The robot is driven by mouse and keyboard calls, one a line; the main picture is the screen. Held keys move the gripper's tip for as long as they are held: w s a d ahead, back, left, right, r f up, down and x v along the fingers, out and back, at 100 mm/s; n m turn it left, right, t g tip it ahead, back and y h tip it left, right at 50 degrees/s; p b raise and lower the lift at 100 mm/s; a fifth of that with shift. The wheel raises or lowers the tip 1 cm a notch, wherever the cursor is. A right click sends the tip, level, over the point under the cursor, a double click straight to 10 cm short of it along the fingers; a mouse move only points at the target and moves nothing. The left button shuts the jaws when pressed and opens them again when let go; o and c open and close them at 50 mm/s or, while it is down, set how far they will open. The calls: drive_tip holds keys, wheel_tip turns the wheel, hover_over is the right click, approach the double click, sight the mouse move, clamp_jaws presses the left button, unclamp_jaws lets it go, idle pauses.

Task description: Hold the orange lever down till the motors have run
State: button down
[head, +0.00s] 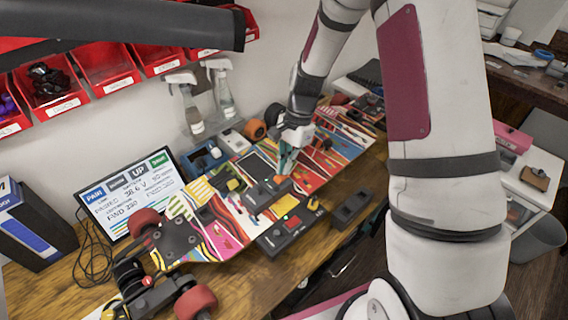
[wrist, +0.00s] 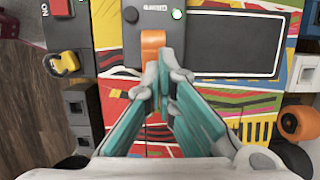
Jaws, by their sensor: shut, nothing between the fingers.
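The orange lever (head: 279,179) sits on a dark grey control box on the colourful skateboard deck. In the wrist view the lever (wrist: 152,42) points toward my fingertips. My gripper (wrist: 163,62) is shut and empty, its teal fingers together with the tips at the lever's near end. I cannot tell whether they press on it. In the head view my gripper (head: 287,163) comes down from above onto the lever end. A small green light (wrist: 177,14) glows on the box beside the lever. The board's red wheels (head: 195,302) show at its near end.
A screen (head: 130,193) with coloured tiles and text stands left of the board. A box with a red button (wrist: 65,36) and a yellow knob (wrist: 62,64) lies beside the lever box. Spray bottles (head: 188,105) stand behind. An orange wheel (wrist: 290,122) is at the wrist view's right.

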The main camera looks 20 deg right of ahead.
drive_tip(key=shift+s+a+f, duration=0.25)
drive_tip(key=shift+s+a, duration=0.1)
drive_tip(key=shift+s, duration=0.05)
drive_tip(key=shift+s+a+r+p, duration=0.25)
drive_tip(key=shift+a+p, duration=0.1)
drive_tip(key=shift+a, duration=0.3)
drive_tip(key=v, duration=1.2)
drive_tip(key=shift+w+d+r, duration=0.15)
drive_tip(key=shift+w+d, duration=0.15)
drive_tip(key=shift+d, duration=0.05)
idle(0.5)
